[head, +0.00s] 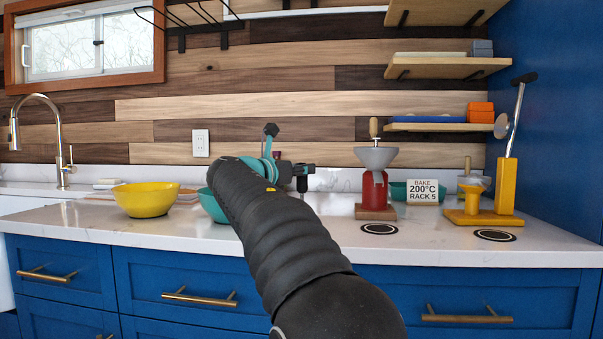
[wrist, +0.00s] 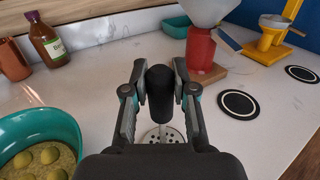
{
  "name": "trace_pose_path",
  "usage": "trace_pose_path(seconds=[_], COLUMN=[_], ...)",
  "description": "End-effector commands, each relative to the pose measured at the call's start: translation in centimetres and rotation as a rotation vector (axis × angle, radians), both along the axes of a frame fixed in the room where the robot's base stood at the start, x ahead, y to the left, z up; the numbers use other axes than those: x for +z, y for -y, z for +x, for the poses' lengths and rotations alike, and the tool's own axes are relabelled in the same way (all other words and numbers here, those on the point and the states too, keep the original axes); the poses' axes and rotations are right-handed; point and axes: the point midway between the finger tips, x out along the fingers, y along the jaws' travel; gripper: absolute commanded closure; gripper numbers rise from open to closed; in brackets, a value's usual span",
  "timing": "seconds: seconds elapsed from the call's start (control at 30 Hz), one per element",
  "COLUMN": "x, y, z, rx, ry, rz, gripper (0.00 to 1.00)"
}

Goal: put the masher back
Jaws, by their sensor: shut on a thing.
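The masher shows in the wrist view with its black handle (wrist: 160,92) upright between my fingers. Its round perforated metal plate (wrist: 163,134) is below, partly hidden by my gripper. My gripper (wrist: 159,84) is shut on the handle. In the head view my gripper (head: 300,173) is over the counter, right of the teal bowl, and my arm hides much of that area. The teal bowl (wrist: 75,127) holds several round yellow-green pieces and is left of the masher. In the head view the bowl (head: 211,207) is partly hidden. I cannot tell whether the plate touches the counter.
Two black ringed discs (head: 379,228) (head: 494,235) lie on the counter. Behind them stand a red mill (head: 372,190) with a grey hopper and a yellow press (head: 503,185) with a raised lever. A brown bottle (wrist: 45,40) stands back left. A yellow bowl (head: 145,201) stands left.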

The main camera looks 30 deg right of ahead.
Motion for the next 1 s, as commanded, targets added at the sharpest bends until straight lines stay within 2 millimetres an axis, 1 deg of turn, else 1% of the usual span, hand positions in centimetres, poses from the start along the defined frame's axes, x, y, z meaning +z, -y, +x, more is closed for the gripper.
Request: trace_pose_path(seconds=[0.2,0.33,0.37,0.4,0.43,0.7,0.8,0.87,1.0], x=[0.1,-0.3,-0.2,-0.2,-0.2,-0.2,0.2,0.1,0.1], y=[0.0,0.0,0.0,0.0,0.0,0.0,0.0,-0.4,-2.3], z=[0.0,0.0,0.0,0.0,0.0,0.0,0.0,-0.2,-1.1], rx=[0.0,0.0,0.0,0.0,0.0,0.0,0.0,0.001,0.003], ry=[0.001,0.0,0.0,0.0,0.0,0.0,0.001,0.001,0.001], rz=[0.0,0.0,0.0,0.0,0.0,0.0,0.0,0.0,0.0], gripper=[1.0,1.0,0.66,0.56,0.49,0.49,0.49,0.49,0.49])
